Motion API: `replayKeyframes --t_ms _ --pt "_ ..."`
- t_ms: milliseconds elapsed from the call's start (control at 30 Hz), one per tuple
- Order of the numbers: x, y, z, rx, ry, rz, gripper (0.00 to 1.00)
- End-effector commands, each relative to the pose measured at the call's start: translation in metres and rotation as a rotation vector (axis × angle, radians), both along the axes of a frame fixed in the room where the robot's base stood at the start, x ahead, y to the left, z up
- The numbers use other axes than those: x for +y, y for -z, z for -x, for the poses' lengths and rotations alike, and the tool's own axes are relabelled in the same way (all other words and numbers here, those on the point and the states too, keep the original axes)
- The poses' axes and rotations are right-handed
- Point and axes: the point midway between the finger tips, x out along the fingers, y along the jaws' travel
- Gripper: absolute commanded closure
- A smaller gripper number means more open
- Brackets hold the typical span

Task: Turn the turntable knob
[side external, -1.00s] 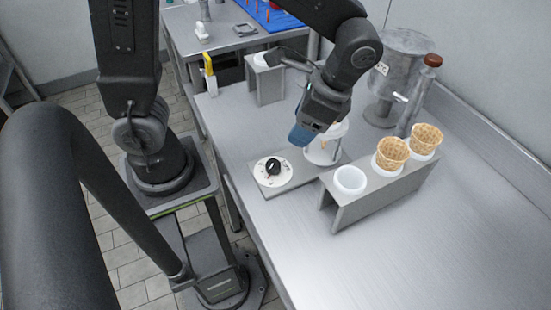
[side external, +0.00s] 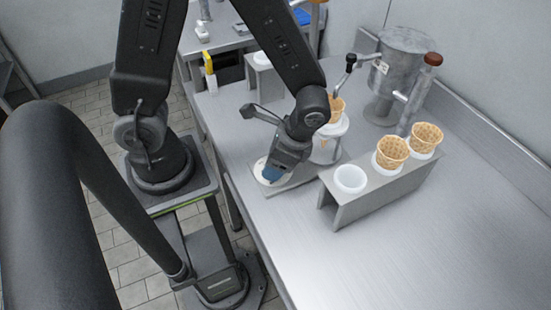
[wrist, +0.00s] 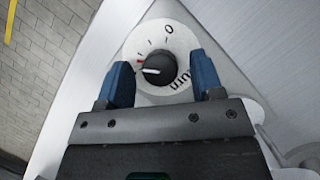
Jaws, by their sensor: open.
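The turntable knob is a black round knob (wrist: 159,69) with a white pointer line, on a white dial (wrist: 148,38) with a "0", black tick marks and a red mark. In the wrist view the pointer aims to the left, just below the red mark. My gripper (wrist: 163,80) is open, with one blue finger on each side of the knob and a visible gap to it. In the side view my gripper (side external: 271,174) is low over the dial (side external: 259,166) and hides the knob. The turntable (side external: 328,152) carries a cone in its holder (side external: 337,110) behind my gripper.
A metal rack (side external: 341,205) to the right has one empty white ring (side external: 350,178) and two waffle cones (side external: 391,152). A metal dispenser (side external: 402,75) stands behind. The table's front right is bare.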

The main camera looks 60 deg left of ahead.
Motion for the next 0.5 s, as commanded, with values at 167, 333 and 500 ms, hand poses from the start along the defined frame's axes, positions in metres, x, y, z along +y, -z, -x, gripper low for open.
replayKeyframes --t_ms 167,333,500 --pt "0.0000 0.0001 0.0000 0.000 0.000 0.000 0.39" --pt "-0.0001 -0.0001 -0.0001 0.000 0.000 0.000 0.54" --pt "-0.0001 -0.0001 -0.0001 0.000 0.000 0.000 0.70"
